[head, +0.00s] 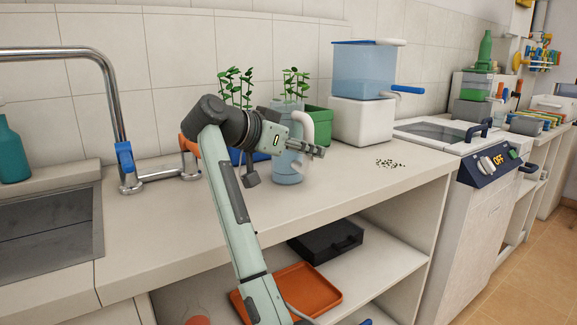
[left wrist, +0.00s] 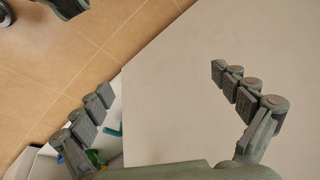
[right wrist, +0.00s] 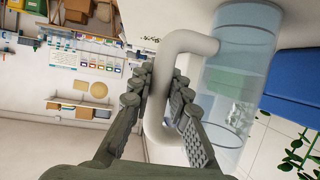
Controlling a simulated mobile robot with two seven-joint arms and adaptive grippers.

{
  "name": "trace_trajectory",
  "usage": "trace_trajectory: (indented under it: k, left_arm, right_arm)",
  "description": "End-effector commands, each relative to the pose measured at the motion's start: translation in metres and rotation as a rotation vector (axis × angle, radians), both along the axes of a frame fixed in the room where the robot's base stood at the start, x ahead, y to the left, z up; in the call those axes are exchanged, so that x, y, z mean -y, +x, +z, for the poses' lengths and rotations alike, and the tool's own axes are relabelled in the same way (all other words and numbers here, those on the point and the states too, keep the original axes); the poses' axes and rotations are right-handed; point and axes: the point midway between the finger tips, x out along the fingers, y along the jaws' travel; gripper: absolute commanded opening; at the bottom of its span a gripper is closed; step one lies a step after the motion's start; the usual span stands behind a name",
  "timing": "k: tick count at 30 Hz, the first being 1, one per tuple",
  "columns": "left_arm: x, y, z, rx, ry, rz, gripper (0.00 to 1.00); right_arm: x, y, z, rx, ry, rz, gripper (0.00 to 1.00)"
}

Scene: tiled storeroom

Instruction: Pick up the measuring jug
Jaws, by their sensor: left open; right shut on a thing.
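The measuring jug (head: 287,170) is a clear, pale blue cylinder with a thick white handle (head: 308,127). It appears upright on the counter, partly hidden behind my right gripper (head: 318,152). In the right wrist view the jug (right wrist: 232,90) is on the right, and its handle (right wrist: 181,42) passes between the fingers of my right gripper (right wrist: 161,76). Those fingers are shut on the handle. My left gripper (left wrist: 160,79) is open and empty, with a plain pale surface behind it; it is outside the head view.
A green planter (head: 318,125) and a white box with a blue tank (head: 362,70) stand behind the jug. The sink tap (head: 118,120) is to the left. Dark bits (head: 390,163) lie on the otherwise clear counter to the right. An orange tray (head: 300,285) lies on the shelf below.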

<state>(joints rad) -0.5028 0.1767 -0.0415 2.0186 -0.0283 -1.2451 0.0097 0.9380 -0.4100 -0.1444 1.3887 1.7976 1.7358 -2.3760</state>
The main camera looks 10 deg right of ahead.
Motion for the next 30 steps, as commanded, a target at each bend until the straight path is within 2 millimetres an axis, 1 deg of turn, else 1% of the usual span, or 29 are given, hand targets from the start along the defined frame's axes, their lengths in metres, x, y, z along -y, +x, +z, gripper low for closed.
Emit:
trace_trajectory:
  k: [6,14,17,24,30]
  left_arm:
    - [0.0,-0.006,-0.003,-0.011,0.001,0.001,0.98]
    - [0.0,-0.006,-0.002,-0.01,-0.001,0.0,0.98]
    - [0.0,-0.004,-0.002,-0.007,0.0,0.0,0.98]
    - [-0.001,0.003,-0.002,0.003,-0.002,0.0,0.98]
    - [-0.001,0.002,-0.008,-0.003,-0.003,0.001,0.98]
  right_arm:
    - [0.0,0.0,0.002,0.005,-0.001,0.001,0.0]
    - [0.0,0.0,0.011,0.007,-0.001,0.0,0.0]
    - [0.0,0.0,0.018,0.006,-0.002,0.0,0.0]
    - [0.0,0.0,0.042,0.006,0.0,0.0,0.0]
    - [0.0,0.0,0.063,0.007,-0.001,0.0,0.0]
